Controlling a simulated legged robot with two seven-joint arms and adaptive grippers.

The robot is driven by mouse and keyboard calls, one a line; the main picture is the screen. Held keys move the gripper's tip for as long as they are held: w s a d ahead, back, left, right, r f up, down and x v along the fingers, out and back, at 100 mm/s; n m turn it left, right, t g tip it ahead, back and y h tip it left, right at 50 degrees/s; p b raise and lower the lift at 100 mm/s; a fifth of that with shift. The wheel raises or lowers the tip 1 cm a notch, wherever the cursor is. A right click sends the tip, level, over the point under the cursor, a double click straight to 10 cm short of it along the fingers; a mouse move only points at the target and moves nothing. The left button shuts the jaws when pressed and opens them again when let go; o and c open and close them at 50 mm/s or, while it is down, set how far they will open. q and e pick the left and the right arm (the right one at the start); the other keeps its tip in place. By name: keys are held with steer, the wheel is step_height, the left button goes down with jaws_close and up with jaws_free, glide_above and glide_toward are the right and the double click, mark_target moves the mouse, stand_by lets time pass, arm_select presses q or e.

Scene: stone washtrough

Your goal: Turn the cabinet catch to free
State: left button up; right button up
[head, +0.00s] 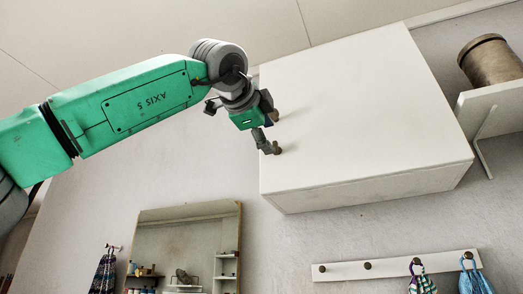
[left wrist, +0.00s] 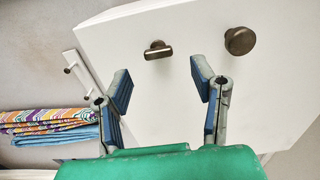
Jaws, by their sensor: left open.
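A white wall cabinet (head: 365,115) hangs high in the head view. In the left wrist view its white door (left wrist: 270,95) carries a dark bronze oblong catch (left wrist: 158,50), its bar lying nearly level across the picture. A round bronze knob (left wrist: 240,41) sits to its right. My left gripper (head: 272,132) is at the cabinet's left part in the head view, where I cannot make out the catch clearly. In the left wrist view the open left gripper (left wrist: 160,78) has the catch just beyond and between its fingertips, apart from both. My right gripper is not in view.
A shelf (head: 492,105) with a brown canister (head: 490,61) is right of the cabinet. Below are a peg rail (head: 340,271) with hanging cloths (head: 476,281) and a mirror (head: 190,245). Folded striped cloth (left wrist: 45,118) shows in the left wrist view. Bare wall lies below the cabinet.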

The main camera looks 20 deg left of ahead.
arm_select(q)
steer(key=s, duration=0.7)
steer(key=shift+d, duration=0.3)
steer(key=shift+s, duration=0.1)
steer(key=shift+a, duration=0.2)
